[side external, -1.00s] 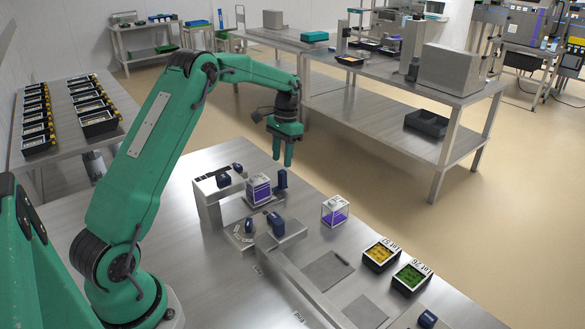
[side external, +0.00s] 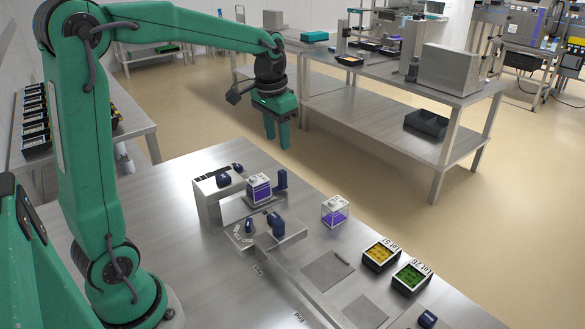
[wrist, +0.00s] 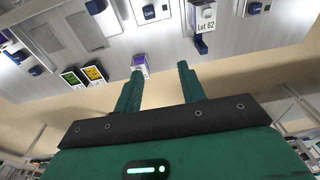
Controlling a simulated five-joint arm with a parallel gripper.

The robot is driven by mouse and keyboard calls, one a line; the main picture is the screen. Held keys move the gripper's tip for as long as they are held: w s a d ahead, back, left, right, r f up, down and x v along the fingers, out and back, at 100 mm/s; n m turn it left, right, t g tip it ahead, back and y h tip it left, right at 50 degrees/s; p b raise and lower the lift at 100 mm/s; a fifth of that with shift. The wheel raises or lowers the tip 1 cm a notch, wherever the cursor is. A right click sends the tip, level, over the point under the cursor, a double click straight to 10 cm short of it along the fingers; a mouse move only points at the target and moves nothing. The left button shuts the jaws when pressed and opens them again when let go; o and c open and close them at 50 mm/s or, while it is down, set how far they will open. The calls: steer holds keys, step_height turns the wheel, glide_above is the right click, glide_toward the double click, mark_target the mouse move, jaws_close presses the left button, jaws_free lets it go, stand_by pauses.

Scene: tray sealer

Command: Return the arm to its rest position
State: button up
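My green arm is raised over the steel worktable (side external: 190,270). My gripper (side external: 277,142) points down above the table's far edge, in the air and clear of the objects. In the wrist view the two fingers of my gripper (wrist: 160,75) stand apart with nothing between them, so it is open. A box with a purple label (side external: 259,188) sits in the sealer fixture (side external: 209,205) below the gripper. It also shows in the wrist view with its Lot 62 label (wrist: 205,20). A clear box with purple contents (side external: 335,211) stands to its right.
Trays with yellow contents (side external: 381,254) and green contents (side external: 411,278) sit at the table's right. A side table (side external: 140,120) with several trays is at the left. A steel bench (side external: 390,125) stands behind, across open floor.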

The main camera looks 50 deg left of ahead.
steer(key=s+d+t, duration=0.2)
steer(key=s+d, duration=0.2)
steer(key=s, duration=0.5)
steer(key=s+d+t, duration=0.2)
steer(key=s+d, duration=0.3)
steer(key=s, duration=0.4)
steer(key=shift+s+r, duration=0.15)
